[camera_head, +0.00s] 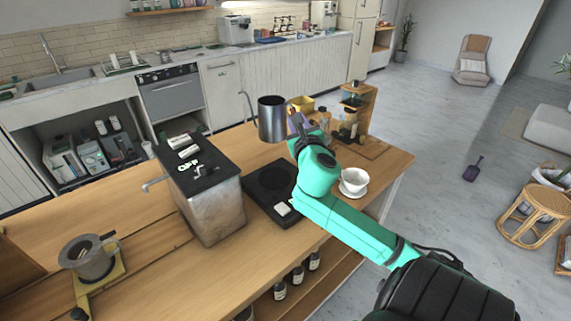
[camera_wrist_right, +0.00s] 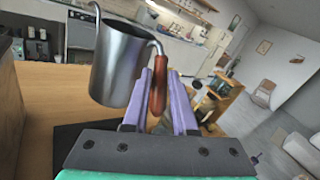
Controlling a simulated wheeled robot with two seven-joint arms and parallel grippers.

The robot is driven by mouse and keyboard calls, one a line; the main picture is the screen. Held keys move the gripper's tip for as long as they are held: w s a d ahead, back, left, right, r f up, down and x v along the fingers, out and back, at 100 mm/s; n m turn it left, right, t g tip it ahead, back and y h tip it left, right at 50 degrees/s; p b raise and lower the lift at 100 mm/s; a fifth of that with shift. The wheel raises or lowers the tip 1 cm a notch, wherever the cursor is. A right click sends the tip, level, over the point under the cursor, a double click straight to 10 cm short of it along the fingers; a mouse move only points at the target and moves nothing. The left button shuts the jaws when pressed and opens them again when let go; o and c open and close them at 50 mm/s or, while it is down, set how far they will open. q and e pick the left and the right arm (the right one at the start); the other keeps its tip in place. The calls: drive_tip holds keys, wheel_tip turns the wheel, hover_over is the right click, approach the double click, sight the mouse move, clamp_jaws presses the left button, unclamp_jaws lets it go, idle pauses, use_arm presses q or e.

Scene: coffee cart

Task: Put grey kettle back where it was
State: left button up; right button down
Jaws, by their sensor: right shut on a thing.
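The grey kettle (camera_head: 272,119) is held in the air over the coffee cart, above and just behind the black square base (camera_head: 258,208) with a round plate on it. Its thin spout points left in the head view. In the right wrist view the kettle (camera_wrist_right: 120,65) hangs upright to the left of the fingers. My right gripper (camera_wrist_right: 158,95) is shut on its brown handle (camera_wrist_right: 158,85). In the head view the right gripper (camera_head: 298,125) is mostly hidden by my own wrist. My left gripper is not in view.
A metal box with a black top (camera_head: 208,190) and a tap stands left of the base. A white cup on a saucer (camera_head: 354,180) stands to the right. A wooden stand (camera_head: 358,108) and a yellow box (camera_head: 302,104) are behind. A grinder-like pot (camera_head: 88,258) is front left.

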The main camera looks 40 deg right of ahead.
wheel_tip(320, 180, down, 15)
drive_tip(key=b, duration=0.4)
drive_tip(key=shift+s, duration=0.15)
drive_tip(key=shift+a+f, duration=0.1)
drive_tip(key=shift+f, duration=0.15)
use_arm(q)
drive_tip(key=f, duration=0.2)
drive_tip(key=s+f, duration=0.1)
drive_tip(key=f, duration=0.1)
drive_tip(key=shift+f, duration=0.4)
use_arm(e)
drive_tip(key=c, duration=1.1)
unclamp_jaws()
drive_tip(key=shift+f, duration=0.2)
drive_tip(key=o, duration=0.4)
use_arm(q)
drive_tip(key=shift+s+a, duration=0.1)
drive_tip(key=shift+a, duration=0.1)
use_arm(e)
drive_tip(key=shift+r, duration=0.1)
